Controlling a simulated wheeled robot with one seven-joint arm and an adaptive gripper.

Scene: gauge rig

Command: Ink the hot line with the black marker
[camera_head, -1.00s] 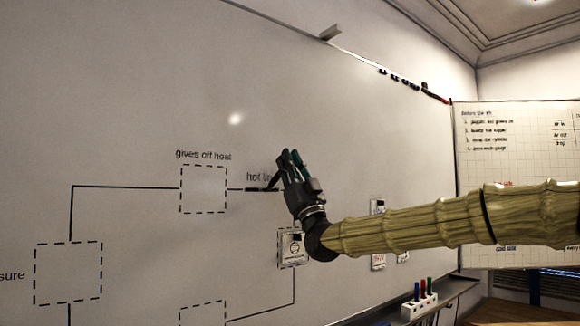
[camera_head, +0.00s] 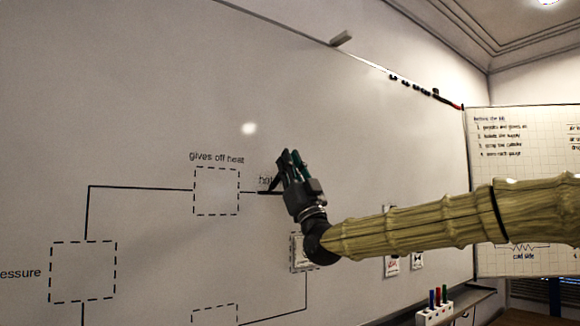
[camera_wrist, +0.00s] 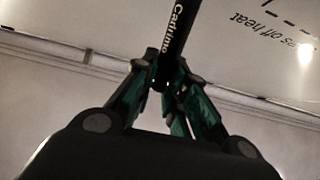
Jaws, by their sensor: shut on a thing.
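My gripper (camera_head: 287,160) is in front of the whiteboard, right of the dashed box labelled "gives off heat". It is shut on the black marker (camera_wrist: 178,28), which points up and away between the fingers in the wrist view. In the head view the marker (camera_head: 275,183) slants down-left from the fingers to the hot line (camera_head: 268,193). Its tip is at or very near that line; I cannot tell whether it touches. A thin segment joins the box to a darker stretch of line by the tip. My gripper hides the line further right and part of its "hot" label.
A dashed box (camera_head: 216,191) is left of my gripper. A card (camera_head: 298,252) is on the board below my wrist, partly hidden. A holder (camera_head: 434,315) with several coloured markers is at the lower right. A gridded flip chart (camera_head: 530,150) is at the far right.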

